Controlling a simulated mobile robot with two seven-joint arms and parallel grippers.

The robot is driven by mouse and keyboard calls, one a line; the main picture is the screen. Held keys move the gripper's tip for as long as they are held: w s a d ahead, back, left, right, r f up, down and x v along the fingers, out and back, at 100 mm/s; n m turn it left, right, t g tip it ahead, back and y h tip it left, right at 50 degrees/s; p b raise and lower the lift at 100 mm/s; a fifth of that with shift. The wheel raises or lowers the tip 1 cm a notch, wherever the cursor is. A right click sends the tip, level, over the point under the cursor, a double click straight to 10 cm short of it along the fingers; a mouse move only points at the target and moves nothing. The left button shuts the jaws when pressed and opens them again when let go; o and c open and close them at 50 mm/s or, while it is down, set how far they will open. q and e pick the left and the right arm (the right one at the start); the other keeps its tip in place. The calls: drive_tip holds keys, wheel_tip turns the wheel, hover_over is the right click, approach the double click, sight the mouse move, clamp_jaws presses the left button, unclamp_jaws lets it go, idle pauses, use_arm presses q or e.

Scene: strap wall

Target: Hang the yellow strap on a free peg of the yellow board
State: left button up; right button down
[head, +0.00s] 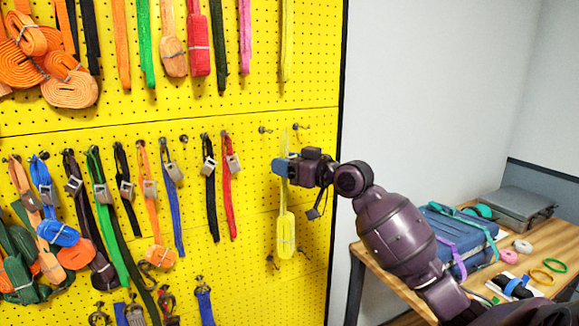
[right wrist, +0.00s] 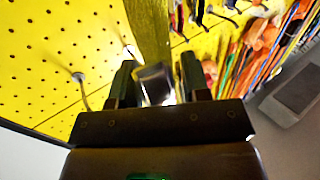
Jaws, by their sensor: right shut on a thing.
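The yellow strap (head: 286,234) hangs as a folded bundle below my right gripper (head: 281,168), close to the yellow board (head: 240,270). My right gripper is shut on the strap's upper part, and a thin end stands above the jaws. In the right wrist view the strap (right wrist: 150,30) runs up from between the fingers (right wrist: 157,82), with a shiny piece there. Two bare pegs, a left one (head: 264,129) and a right one (head: 300,127), stand just above the gripper. Whether the strap touches a peg is unclear. My left gripper is out of view.
Several straps, such as a red one (head: 229,170), hang on pegs to the left. Another yellow strap (head: 287,40) hangs above. Bare pegs (head: 272,262) also show below. A wooden table (head: 535,253) with a blue case (head: 455,238) stands right.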

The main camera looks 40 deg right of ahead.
drive_tip(key=shift+w+d+f+b, duration=0.35)
drive_tip(key=shift+w+b, duration=0.3)
drive_tip(key=shift+w, duration=0.9)
drive_tip(key=shift+w+d+f+b, duration=0.2)
drive_tip(key=shift+w+d+b, duration=0.35)
drive_tip(key=shift+w, duration=1.05)
drive_tip(key=shift+w+d+f+b, duration=0.25)
drive_tip(key=shift+w+b, duration=0.55)
drive_tip(key=shift+w, duration=0.75)
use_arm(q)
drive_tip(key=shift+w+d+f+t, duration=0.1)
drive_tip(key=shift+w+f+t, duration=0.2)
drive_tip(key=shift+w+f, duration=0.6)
use_arm(e)
drive_tip(key=shift+f, duration=0.15)
drive_tip(key=shift+f, duration=0.15)
drive_tip(key=c, duration=0.5)
unclamp_jaws()
drive_tip(key=shift+w, duration=0.1)
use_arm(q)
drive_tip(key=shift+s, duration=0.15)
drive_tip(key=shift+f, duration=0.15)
